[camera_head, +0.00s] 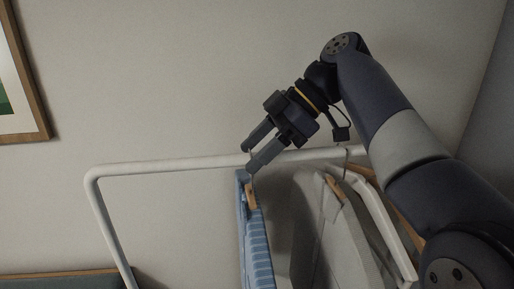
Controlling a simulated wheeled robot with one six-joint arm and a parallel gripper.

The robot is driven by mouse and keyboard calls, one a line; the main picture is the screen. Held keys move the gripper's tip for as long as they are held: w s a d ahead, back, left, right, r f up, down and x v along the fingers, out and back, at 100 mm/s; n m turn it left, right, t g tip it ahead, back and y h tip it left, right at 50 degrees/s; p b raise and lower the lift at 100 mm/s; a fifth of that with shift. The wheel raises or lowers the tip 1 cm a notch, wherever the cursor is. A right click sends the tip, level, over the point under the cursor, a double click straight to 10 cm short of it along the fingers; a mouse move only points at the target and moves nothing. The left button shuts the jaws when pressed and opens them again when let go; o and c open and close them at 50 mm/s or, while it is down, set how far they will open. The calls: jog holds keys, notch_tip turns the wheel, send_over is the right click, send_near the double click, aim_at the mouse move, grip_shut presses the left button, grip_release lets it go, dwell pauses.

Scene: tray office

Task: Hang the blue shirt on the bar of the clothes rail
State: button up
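The blue shirt (256,243) hangs edge-on to the view from a wooden hanger (251,196), below the bar of the white clothes rail (170,165). The hanger's thin hook rises to the height of the bar and appears to be over it, though the fingers partly hide the contact. My gripper (249,160) is at the bar and hook, just above the shirt. Its two fingers are apart, with the hook close to their tips. I see no firm grip on the hook.
Grey and white garments (330,225) on hangers hang just right of the blue shirt. The bar left of the shirt is empty up to the rail's bent corner. A framed picture (30,110) is on the wall at left.

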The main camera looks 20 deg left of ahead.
jog(key=o, duration=0.3)
jog(key=p+v, duration=0.2)
jog(key=v, duration=0.4)
jog(key=shift+r, duration=0.2)
jog(key=shift+w+d+r+p, duration=0.3)
jog(key=shift+d+p, duration=0.2)
jog(key=shift+p, duration=0.25)
jog(key=shift+s+f, duration=0.1)
